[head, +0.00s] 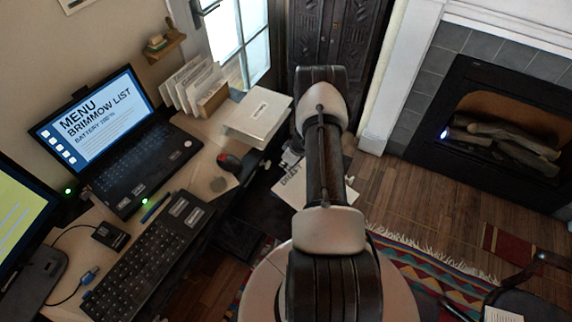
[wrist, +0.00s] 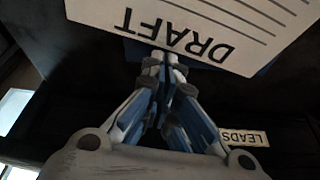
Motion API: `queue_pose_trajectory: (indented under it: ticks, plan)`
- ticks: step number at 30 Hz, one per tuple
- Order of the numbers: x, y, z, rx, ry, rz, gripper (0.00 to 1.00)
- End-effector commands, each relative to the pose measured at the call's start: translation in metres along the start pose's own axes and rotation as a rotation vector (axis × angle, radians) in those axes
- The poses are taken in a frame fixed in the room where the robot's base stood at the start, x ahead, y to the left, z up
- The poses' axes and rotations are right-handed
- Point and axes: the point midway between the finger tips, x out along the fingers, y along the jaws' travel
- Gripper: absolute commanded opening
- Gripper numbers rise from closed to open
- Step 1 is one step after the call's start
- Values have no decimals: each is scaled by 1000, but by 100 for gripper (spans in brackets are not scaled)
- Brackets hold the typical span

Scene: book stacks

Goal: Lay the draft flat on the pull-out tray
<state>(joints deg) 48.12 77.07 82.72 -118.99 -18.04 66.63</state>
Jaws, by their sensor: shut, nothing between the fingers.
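The draft is a white sheet with large black DRAFT lettering and grey lines. In the head view the draft (head: 290,184) shows below the desk's right edge, partly behind my arm. In the wrist view the draft (wrist: 245,22) fills the upper right, with a blue edge along it. My gripper (wrist: 164,62) is shut and empty, its fingertips at the sheet's lettered edge; I cannot tell whether they touch it. The head view hides the gripper behind my arm. I cannot pick out the pull-out tray for sure; a dark surface (wrist: 285,128) with a LEADS label lies below.
The desk holds a laptop (head: 122,142), a keyboard (head: 135,258), a red mouse (head: 228,162), upright envelopes (head: 190,85) and a white stack (head: 258,113). A fireplace (head: 500,135) stands at right, with wooden floor (head: 415,190) before it. A chair is at lower right.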

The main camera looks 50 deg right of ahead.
Motion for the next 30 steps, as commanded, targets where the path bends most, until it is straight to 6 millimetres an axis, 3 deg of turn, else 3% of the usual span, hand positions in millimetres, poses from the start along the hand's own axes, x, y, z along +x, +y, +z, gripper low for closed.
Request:
queue_pose_trajectory:
  ticks: [15, 21, 30]
  plan:
    - [-98, 1, -1, -1, 1, 3, 0]
    - [-114, 0, -1, 0, 0, 1, 0]
    - [-114, 0, 0, 0, -1, 1, 0]
